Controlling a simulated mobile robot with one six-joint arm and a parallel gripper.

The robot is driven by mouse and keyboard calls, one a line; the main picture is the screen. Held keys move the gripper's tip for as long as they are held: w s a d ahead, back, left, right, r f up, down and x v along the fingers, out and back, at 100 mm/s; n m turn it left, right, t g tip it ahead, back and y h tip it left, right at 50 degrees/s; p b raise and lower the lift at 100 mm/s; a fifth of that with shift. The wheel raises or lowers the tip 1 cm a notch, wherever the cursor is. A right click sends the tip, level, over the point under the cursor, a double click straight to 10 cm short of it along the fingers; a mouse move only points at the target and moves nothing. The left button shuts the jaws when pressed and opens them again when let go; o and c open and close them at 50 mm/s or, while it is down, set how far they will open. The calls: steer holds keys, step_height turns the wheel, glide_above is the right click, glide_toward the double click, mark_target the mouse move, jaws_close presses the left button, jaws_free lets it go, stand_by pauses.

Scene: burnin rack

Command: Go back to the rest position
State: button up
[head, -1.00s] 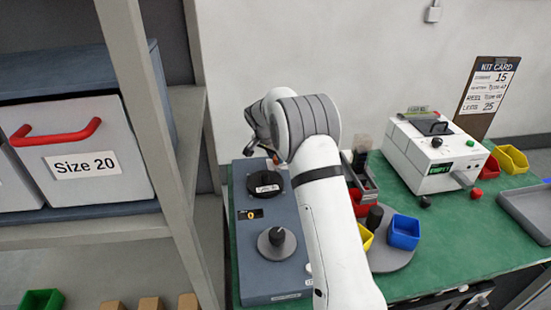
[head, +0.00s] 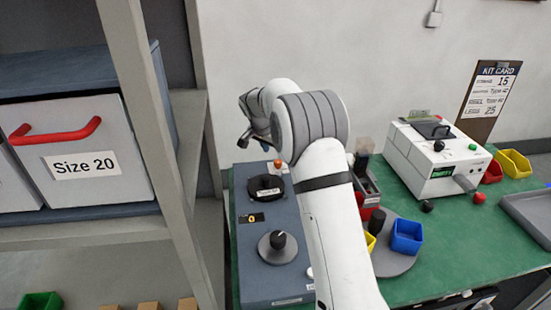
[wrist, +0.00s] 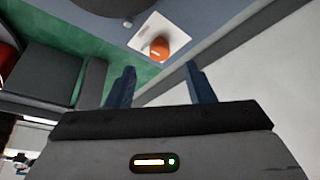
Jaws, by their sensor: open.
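My gripper (wrist: 158,88) is open, with its two dark blue fingers apart and nothing between them in the wrist view. In the head view my gripper (head: 247,122) is at the end of my raised white arm, above the far end of the grey-blue panel unit (head: 262,283), partly hidden by my wrist. An orange knob (wrist: 159,48) on a white plate lies beyond the fingertips in the wrist view, apart from them. The same orange knob (head: 278,164) shows beside my wrist in the head view.
The panel carries a black dial (head: 265,187) and a grey knob (head: 278,246). The green bench (head: 455,245) holds a white machine (head: 432,165), a blue bin (head: 406,236) and yellow bins (head: 513,162). A shelf post (head: 150,120) and a Size 20 drawer (head: 75,155) stand left.

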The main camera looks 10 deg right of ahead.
steer(key=shift+v, duration=1.05)
steer(key=s+d+r+n+y, duration=0.15)
steer(key=s+r, duration=0.25)
steer(key=s, duration=0.6)
steer(key=s+d+r+n, duration=0.25)
steer(key=s+r, duration=0.25)
steer(key=s, duration=0.5)
steer(key=s+f+n+y, duration=0.1)
steer(key=s+f+n, duration=0.1)
steer(key=s, duration=0.9)
steer(key=s+f+n+y, duration=0.1)
steer(key=s+f+n, duration=0.1)
steer(key=s, duration=1)
steer(key=shift+n, duration=0.5)
steer(key=shift+s+f, duration=0.2)
steer(key=shift+c, duration=0.3)
